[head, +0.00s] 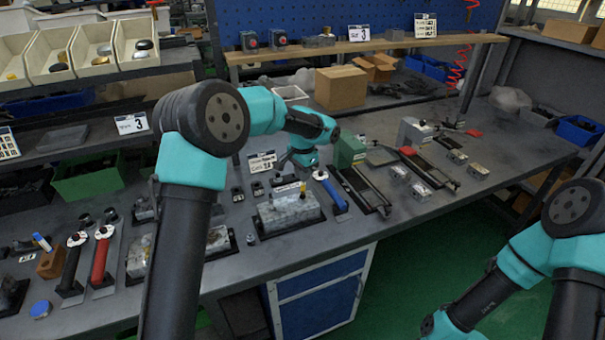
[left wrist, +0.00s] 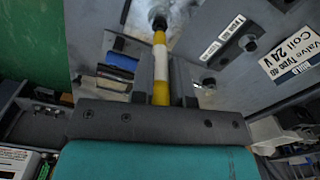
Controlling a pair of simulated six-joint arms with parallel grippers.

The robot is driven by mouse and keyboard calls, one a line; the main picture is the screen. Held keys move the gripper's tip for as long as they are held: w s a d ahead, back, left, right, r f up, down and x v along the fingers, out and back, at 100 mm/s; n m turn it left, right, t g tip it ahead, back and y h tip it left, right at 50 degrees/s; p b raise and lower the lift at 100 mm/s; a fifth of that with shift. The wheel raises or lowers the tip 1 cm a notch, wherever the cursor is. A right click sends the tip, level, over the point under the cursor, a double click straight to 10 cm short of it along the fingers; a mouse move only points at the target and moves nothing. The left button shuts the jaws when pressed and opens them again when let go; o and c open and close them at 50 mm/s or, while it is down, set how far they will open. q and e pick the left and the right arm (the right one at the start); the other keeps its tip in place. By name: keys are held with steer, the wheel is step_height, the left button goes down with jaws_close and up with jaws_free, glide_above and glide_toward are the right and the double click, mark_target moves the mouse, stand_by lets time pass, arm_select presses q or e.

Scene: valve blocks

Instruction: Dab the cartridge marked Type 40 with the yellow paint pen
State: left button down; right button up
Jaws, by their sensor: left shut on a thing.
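My left gripper (left wrist: 161,82) is shut on the yellow paint pen (left wrist: 160,92), which has a white band. The pen's dark tip end points at a dark round fitting (left wrist: 158,15) on a silvery metal block (left wrist: 182,18). I cannot tell whether they touch. Small white labels (left wrist: 222,42) lie beside the block; one seems to read Type 40. In the head view my left gripper (head: 302,166) is over the bench behind the metal valve block (head: 290,212), partly hidden by its own wrist. My right gripper is out of view.
A sign reading Valve Type 40, Coil 24 V (left wrist: 291,58) stands close by; it also shows in the head view (head: 262,161). Clamps and small blocks fill the right.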

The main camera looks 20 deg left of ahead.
arm_select(q)
steer(key=shift+r, duration=3.45)
